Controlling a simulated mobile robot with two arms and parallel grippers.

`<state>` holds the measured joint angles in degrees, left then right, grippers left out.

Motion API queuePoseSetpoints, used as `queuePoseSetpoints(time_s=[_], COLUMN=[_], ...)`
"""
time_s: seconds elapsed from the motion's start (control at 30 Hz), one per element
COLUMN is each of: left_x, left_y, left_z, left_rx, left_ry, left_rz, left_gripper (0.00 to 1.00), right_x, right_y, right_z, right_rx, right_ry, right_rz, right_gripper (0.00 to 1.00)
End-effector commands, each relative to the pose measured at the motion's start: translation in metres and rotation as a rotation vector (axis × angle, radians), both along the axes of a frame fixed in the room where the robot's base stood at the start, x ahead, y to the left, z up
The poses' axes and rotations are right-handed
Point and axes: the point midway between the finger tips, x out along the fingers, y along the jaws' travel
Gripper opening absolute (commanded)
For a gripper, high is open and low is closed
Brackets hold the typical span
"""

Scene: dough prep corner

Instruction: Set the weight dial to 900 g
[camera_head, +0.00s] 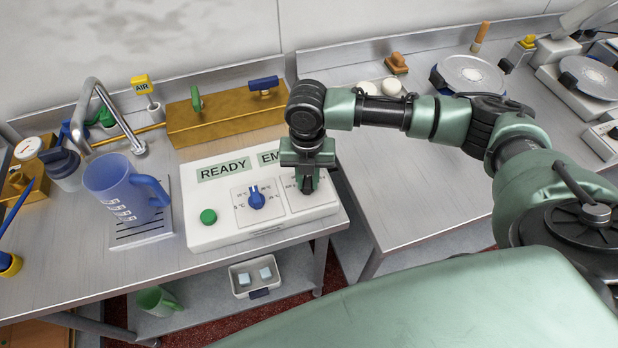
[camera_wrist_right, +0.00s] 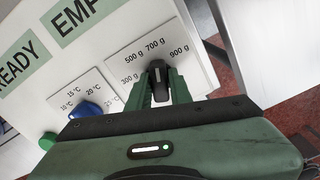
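The weight dial (camera_wrist_right: 157,78) is a small black knob with a light pointer line, on a white control panel (camera_head: 225,233). Its labels run 300 g, 500 g, 700 g and 900 g, and the pointer line faces roughly toward 700 g. My right gripper (camera_head: 306,184) is over this dial and hides most of it in the head view. In the right wrist view, the right gripper (camera_wrist_right: 161,84) has one finger on each side of the knob, seemingly closed against it. My left gripper is in neither view.
A blue temperature dial (camera_head: 257,198) and a green button (camera_head: 208,216) are left of the weight dial. The panel's displays read READY and EMP, the latter partly hidden by my arm. A blue jug (camera_head: 118,190) stands left; a brass block (camera_head: 225,122) lies behind.

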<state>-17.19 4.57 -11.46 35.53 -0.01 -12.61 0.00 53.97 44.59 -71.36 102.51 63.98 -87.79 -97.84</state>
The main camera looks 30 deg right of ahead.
Motion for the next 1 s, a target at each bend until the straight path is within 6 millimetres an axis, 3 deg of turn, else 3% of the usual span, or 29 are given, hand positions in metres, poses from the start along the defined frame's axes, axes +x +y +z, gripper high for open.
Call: queuePoseSetpoints(time_s=[0.27, 0.8, 1.0], left_x=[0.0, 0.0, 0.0], left_y=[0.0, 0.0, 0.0], left_z=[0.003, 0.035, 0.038], left_rx=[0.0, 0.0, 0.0], left_ry=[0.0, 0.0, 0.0], left_rz=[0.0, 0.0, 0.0], left_gripper=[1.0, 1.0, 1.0], right_x=[0.0, -0.001, 0.0], right_y=[0.0, 0.0, 0.0], right_z=[0.001, 0.002, 0.0], right_rx=[0.0, -0.001, -0.002], right_ry=[0.001, 0.002, 0.0], right_rz=[-0.011, -0.259, -0.302], right_gripper=[0.0, 0.0, 0.0])
